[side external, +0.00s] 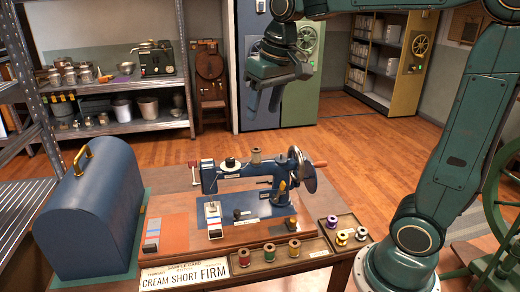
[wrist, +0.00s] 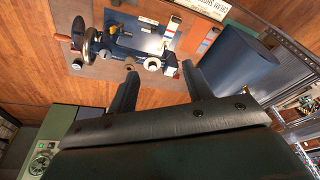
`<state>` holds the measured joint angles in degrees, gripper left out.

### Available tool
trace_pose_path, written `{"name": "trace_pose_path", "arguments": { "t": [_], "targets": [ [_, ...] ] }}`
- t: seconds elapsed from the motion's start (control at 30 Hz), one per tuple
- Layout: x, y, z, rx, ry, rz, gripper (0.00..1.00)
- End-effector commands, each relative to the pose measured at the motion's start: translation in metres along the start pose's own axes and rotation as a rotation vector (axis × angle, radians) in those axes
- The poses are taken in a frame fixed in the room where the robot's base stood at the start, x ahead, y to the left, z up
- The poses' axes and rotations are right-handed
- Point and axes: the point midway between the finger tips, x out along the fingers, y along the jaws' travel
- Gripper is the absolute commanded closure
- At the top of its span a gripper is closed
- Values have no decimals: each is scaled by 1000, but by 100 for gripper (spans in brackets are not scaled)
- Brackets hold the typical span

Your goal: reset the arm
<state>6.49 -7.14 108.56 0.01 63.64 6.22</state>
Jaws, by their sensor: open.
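My gripper (side external: 264,98) is open and empty, high in the air above and behind the table. Its fingers point down in the side external view. In the wrist view my gripper (wrist: 160,80) shows its two fingers spread apart with nothing between them. A blue sewing machine (side external: 235,180) stands on the wooden table (side external: 170,195) well below the gripper. The sewing machine also shows beyond the fingertips in the wrist view (wrist: 135,35).
A blue domed case (side external: 90,215) stands at the table's left. Thread spools (side external: 270,252) sit in a tray at the front, beside a sign (side external: 185,279) reading "CREAM SHORT FIRM". Metal shelves (side external: 115,85) stand behind at left. The air around the gripper looks clear.

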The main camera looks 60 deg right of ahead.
Motion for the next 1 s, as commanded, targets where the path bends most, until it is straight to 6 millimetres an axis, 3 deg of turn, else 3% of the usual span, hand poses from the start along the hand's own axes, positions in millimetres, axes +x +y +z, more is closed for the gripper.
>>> {"name": "trace_pose_path", "arguments": {
  "t": [0.3, 0.6, 0.8, 1.0],
  "targets": [
    [-12, -5, 73, -84, 91, -22, 50],
    [-5, -4, 138, -161, 173, -41, 50],
    [5, -2, 168, -199, 212, -51, 50],
    [10, -1, 180, -214, 228, -54, 50]
  ]
}}
